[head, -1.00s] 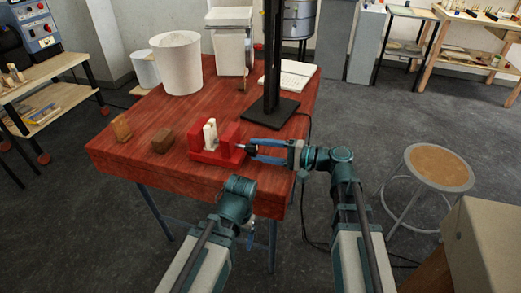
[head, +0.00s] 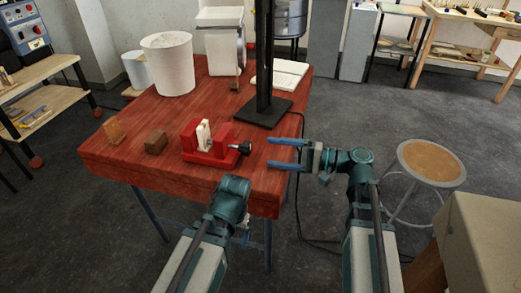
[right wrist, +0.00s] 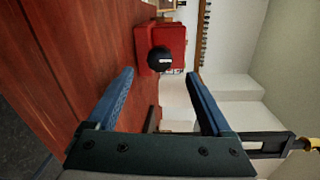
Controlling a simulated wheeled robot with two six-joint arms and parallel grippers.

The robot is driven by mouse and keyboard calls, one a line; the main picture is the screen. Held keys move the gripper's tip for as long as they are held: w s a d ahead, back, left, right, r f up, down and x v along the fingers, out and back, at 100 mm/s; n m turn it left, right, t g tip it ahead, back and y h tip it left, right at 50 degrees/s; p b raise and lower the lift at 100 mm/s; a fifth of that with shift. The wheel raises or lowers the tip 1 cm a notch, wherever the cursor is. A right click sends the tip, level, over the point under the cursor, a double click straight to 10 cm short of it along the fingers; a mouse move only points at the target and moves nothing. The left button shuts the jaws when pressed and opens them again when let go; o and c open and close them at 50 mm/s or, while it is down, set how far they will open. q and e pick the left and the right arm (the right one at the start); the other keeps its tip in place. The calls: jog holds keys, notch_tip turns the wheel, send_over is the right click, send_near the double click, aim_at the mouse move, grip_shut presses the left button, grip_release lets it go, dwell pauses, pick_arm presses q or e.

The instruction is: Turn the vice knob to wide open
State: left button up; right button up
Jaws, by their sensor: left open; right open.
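The red vice (head: 212,155) stands near the front edge of the red table, with a white piece (head: 204,134) upright between its jaws. Its black knob (head: 240,149) sticks out on the right side. My right gripper (head: 270,153) is open and empty, to the right of the knob and apart from it. In the right wrist view the knob (right wrist: 160,58) lies beyond and between the spread fingertips (right wrist: 160,72), in front of the vice (right wrist: 172,40). My left gripper (head: 247,240) hangs low in front of the table, partly hidden, and holds nothing that I can see.
Two small wooden blocks (head: 155,143) (head: 114,131) stand left of the vice. A black post on a base (head: 263,112) rises behind it. A white bucket (head: 167,65) stands at the back left of the table. A stool (head: 431,163) is on the right.

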aim_at(250, 149)
jog(key=v, duration=0.7)
jog(key=shift+a, duration=0.1)
jog(key=x, duration=1.3)
jog(key=shift+w+a, duration=0.1)
jog(key=shift+a, duration=0.25)
